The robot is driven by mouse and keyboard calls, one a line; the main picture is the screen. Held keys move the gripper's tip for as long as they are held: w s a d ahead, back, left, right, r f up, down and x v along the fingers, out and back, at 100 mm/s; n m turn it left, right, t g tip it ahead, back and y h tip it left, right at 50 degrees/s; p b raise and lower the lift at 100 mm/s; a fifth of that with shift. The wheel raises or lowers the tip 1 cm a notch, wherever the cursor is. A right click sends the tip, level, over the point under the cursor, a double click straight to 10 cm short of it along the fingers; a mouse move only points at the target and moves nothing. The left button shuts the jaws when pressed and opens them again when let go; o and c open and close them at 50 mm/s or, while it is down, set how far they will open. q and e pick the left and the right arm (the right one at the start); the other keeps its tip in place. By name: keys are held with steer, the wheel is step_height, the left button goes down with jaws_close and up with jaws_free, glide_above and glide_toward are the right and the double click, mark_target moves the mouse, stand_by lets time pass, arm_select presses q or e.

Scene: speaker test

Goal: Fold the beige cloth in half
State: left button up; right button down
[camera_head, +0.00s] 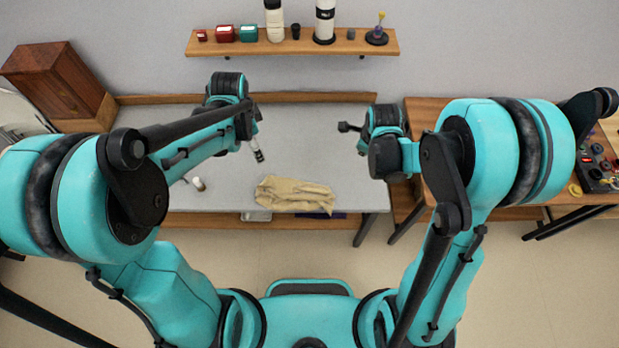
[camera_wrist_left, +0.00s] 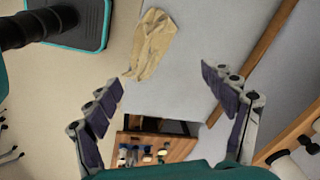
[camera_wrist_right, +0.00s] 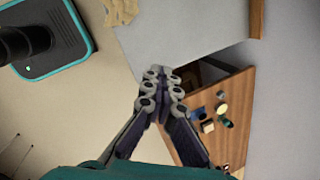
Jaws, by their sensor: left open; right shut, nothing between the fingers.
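The beige cloth (camera_head: 296,195) lies crumpled near the front edge of the grey table (camera_head: 310,150), its right end reaching the edge. It also shows in the left wrist view (camera_wrist_left: 153,42) and, cut off by the top edge, in the right wrist view (camera_wrist_right: 119,10). My left gripper (camera_head: 258,152) is above the table, behind and left of the cloth. Its fingers are wide apart and empty in the left wrist view (camera_wrist_left: 162,80). My right gripper (camera_head: 346,127) is right of and behind the cloth, apart from it. Its fingers are together in the right wrist view (camera_wrist_right: 160,76), holding nothing.
A small white and brown item (camera_head: 198,184) lies on the table left of the cloth. A shelf (camera_head: 350,46) with bottles and boxes is on the back wall. A wooden table (camera_head: 425,112) stands at the right. The tabletop between my grippers is clear.

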arm_select(q)
step_height(320, 180, up, 6)
steer(key=s, duration=0.1)
steer(key=shift+r, duration=0.2)
arm_select(e)
steer(key=shift+c, duration=2)
jaws_free()
arm_select(q)
step_height(320, 180, up, 5)
steer(key=p, duration=0.4)
steer(key=shift+f+p, duration=0.2)
steer(key=shift+p, duration=0.1)
arm_select(e)
steer(key=shift+g, duration=0.9)
steer(key=r, duration=0.4)
steer(key=s+r, duration=0.1)
steer(key=shift+r, duration=0.4)
